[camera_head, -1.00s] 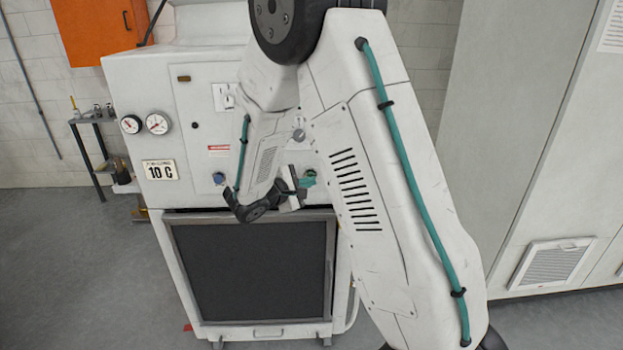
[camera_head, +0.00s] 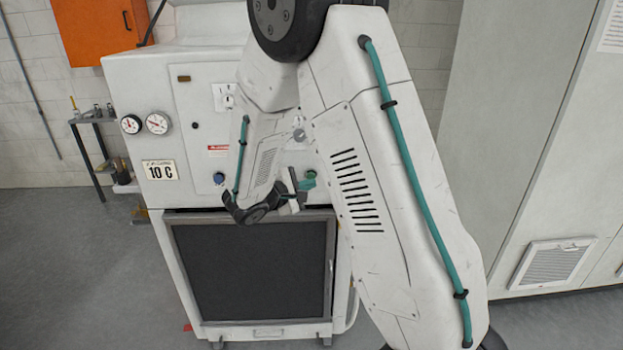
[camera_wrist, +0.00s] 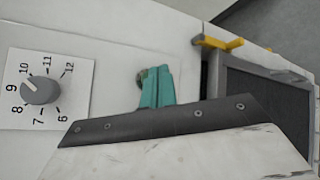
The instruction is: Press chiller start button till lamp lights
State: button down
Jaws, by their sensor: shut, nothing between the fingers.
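A blue round button or lamp (camera_head: 219,178) sits left of my arm. I cannot make out a lit lamp.
A grey dial (camera_wrist: 40,92) numbered 6 to 12 is left of the fingers in the wrist view, and a yellow handle (camera_wrist: 218,42) is at right. Two gauges (camera_head: 157,123) are on the panel's left. A dark grille (camera_head: 250,270) lies below. A tall cabinet (camera_head: 525,130) stands right.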

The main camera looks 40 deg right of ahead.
jog(key=shift+s, duration=0.1)
jog(key=s+a, duration=0.1)
jog(key=s, duration=0.1)
jog(key=s+a, duration=0.1)
jog(key=s, duration=0.1)
jog(key=shift+a, duration=0.4)
dwell(0.9)
jog(key=s+a+r+m+g+y, duration=0.1)
jog(key=s+a+m+g+y, duration=0.2)
jog(key=s, duration=0.5)
jog(key=s+a+r+m+g+y, duration=0.1)
jog(key=s+m+g+y, duration=0.2)
jog(key=s, duration=0.5)
jog(key=s+a+r+m+t+y, duration=0.2)
jog(key=s+a+r+t+y, duration=0.2)
jog(key=s+a+r+y, duration=0.5)
jog(key=shift+s+a+r+m, duration=0.4)
jog(key=shift+s+a+r, duration=0.2)
jog(key=shift+a, duration=0.15)
